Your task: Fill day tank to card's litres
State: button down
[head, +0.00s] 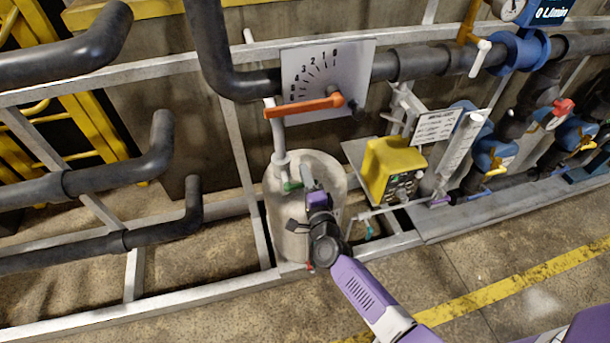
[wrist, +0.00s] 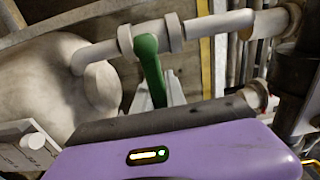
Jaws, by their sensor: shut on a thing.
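The day tank (head: 272,215) looks like the pale upright cylinder left of centre; it also shows in the wrist view (wrist: 35,85). A white pipe (head: 275,130) comes down to its top. A green valve lever (wrist: 150,70) sits on a pale pipe in the wrist view, and its green end (head: 291,186) shows at the tank top in the head view. My gripper (wrist: 160,95) is shut on the green lever; its fingertips are partly hidden. A white printed card (head: 436,127) stands behind the yellow box, its text too small to read. The flow display (head: 551,13) reads 0 L/min.
A numbered plate (head: 330,62) with an orange lever (head: 300,107) is above the tank. A yellow box (head: 391,168) stands right of the tank. Dark pipes (head: 90,190) fill the left, valves the right. Floor in front is clear.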

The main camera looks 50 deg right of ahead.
jog(key=r+n+p, duration=0.1)
jog(key=n+p, duration=0.1)
jog(key=r+n+p, duration=0.1)
jog(key=n+p, duration=0.1)
jog(key=shift+w+a+r+n, duration=0.1)
jog(key=shift+a+n, duration=0.1)
jog(key=shift+n, duration=0.2)
jog(key=c, duration=1.4)
grip_release()
jog(key=shift+o, duration=0.2)
jog(key=v, duration=0.7)
jog(key=shift+s+a, duration=0.25)
jog(key=shift+s, duration=0.1)
